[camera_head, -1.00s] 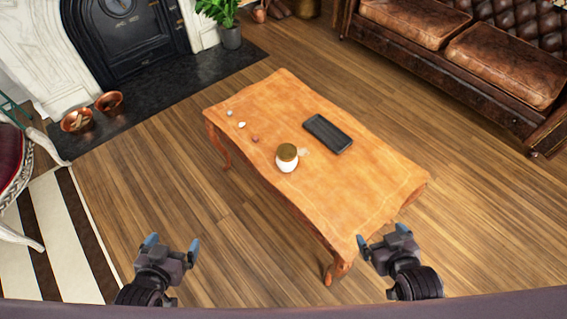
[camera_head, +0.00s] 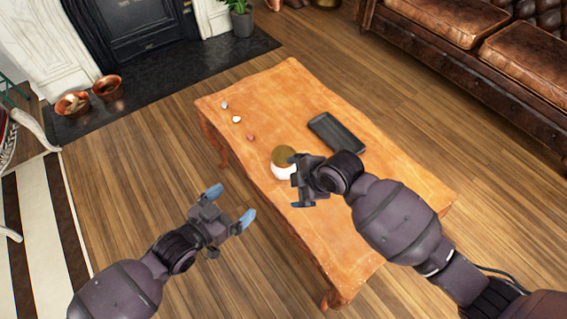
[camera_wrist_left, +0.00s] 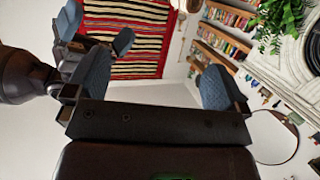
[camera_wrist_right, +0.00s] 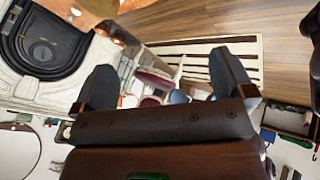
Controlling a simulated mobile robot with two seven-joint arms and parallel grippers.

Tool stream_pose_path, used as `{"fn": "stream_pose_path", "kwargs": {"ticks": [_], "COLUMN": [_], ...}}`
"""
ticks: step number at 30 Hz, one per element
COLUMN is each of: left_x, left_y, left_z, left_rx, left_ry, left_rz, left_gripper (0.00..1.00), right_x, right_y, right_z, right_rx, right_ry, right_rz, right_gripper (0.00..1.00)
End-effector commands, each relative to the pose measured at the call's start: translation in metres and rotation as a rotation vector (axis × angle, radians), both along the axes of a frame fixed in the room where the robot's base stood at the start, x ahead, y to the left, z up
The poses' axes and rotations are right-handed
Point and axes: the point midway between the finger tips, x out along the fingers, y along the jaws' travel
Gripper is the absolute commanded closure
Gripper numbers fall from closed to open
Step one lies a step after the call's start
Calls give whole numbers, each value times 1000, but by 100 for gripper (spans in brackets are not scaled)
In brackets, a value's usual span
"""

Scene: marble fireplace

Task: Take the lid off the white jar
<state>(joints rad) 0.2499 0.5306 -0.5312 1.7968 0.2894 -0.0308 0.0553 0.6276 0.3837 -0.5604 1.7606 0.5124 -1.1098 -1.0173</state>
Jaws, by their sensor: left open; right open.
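The white jar (camera_head: 281,172) stands upright near the left long edge of the wooden table (camera_head: 375,185). Its brownish-gold lid (camera_head: 284,154) sits on top. My right gripper (camera_head: 297,182) is open just right of the jar, its fingers pointing left, and overlaps the jar's right side; I cannot tell whether it touches. My left gripper (camera_head: 230,205) is open and empty, in the air left of the table. Its fingers also show apart in the left wrist view (camera_wrist_left: 155,80). The right fingers show apart and empty in the right wrist view (camera_wrist_right: 164,79); I cannot make out the jar there.
Several small pebble-like things, one reddish (camera_head: 251,138), lie toward the far left end. A leather sofa (camera_head: 480,50) stands at the back right.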

Motion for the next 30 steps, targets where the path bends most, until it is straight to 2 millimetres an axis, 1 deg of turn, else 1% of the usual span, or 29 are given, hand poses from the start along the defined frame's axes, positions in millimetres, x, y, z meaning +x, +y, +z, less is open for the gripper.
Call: {"fn": "stream_pose_path", "kwargs": {"ticks": [1,6,13,17,22,27,30], "left_x": [4,24,52,69,91,110,117], "left_y": [-3,-14,-23,-26,-26,-24,-24], "left_z": [-18,-39,-69,-85,-103,-111,-113], "left_rx": [-3,-18,-34,-40,-45,-48,-50], "left_ry": [9,-3,-17,-26,-38,-54,-60], "left_rz": [-23,-90,-170,-208,-250,-275,-283], "left_gripper": [0,0,0,0,0,0,0], "right_x": [6,29,62,82,107,127,135], "right_y": [7,23,35,39,39,37,35], "right_z": [-13,-22,-29,-29,-23,-12,-5], "right_rx": [-33,-154,-317,-407,-517,-598,-627], "right_ry": [9,0,-8,-8,-1,7,10], "right_rz": [66,292,593,755,952,1094,1142], "right_gripper": [0,0,0,0,0,0,0]}}
